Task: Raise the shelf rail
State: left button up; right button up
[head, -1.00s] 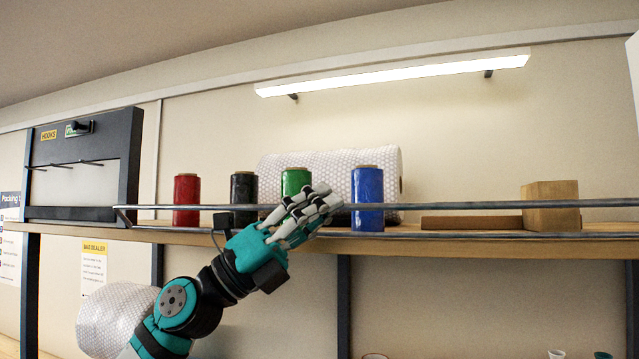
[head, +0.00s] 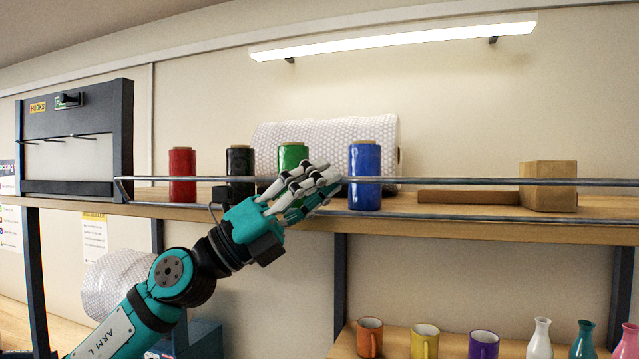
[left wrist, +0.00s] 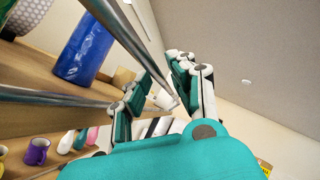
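The shelf rail (head: 480,182) is a thin grey metal bar running along the front of the upper shelf (head: 440,228), with a second bar low along the shelf edge. Its left end bends down to the shelf. My left gripper (head: 318,182) is at the upper bar, left of the blue roll, and its fingers hide a piece of the bar. In the left wrist view the rail (left wrist: 125,32) runs in between the spread fingers (left wrist: 160,95); contact cannot be made out. My right gripper is not in view.
Behind the rail stand red (head: 182,175), black (head: 240,165), green (head: 292,158) and blue (head: 365,175) rolls, a bubble-wrap roll (head: 325,133), a flat brown board (head: 468,197) and a cardboard box (head: 548,185). Mugs (head: 425,340) and vases (head: 540,340) stand on the lower shelf.

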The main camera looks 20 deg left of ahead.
pick_arm(q)
jog(key=shift+o, duration=0.5)
jog(key=shift+a, duration=0.1)
jog(key=v, duration=1.2)
jog(key=shift+w, duration=0.1)
